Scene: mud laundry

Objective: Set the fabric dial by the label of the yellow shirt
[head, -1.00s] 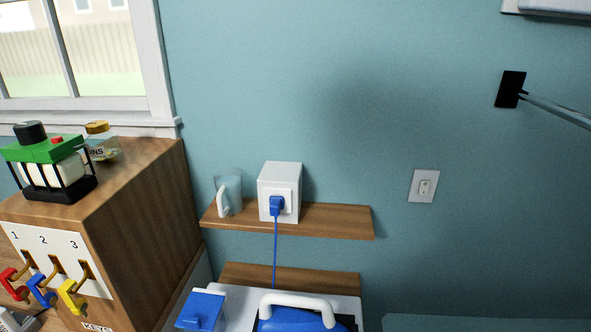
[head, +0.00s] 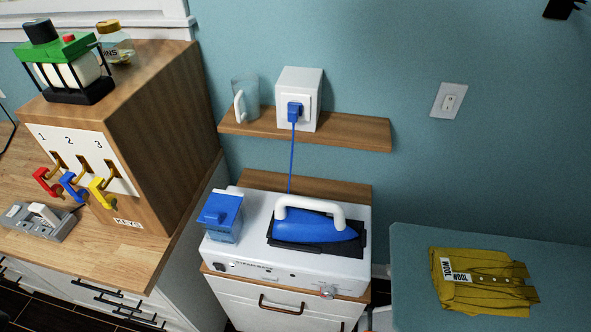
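The yellow shirt (head: 490,287) lies folded on the teal ironing board (head: 415,270) at the lower right. A white label (head: 448,270) on it reads WOOL. The white steam base (head: 240,257) stands on a small cabinet in the lower middle. A round knob (head: 327,292) sits at the right of its front face; its setting is too small to read. A blue iron (head: 310,227) with a white handle rests on the base's dark plate. Neither of my grippers is in view.
A blue water tank (head: 221,214) sits on the base's left. A blue cord runs up to a white socket box (head: 300,98) on a wooden shelf (head: 350,133).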

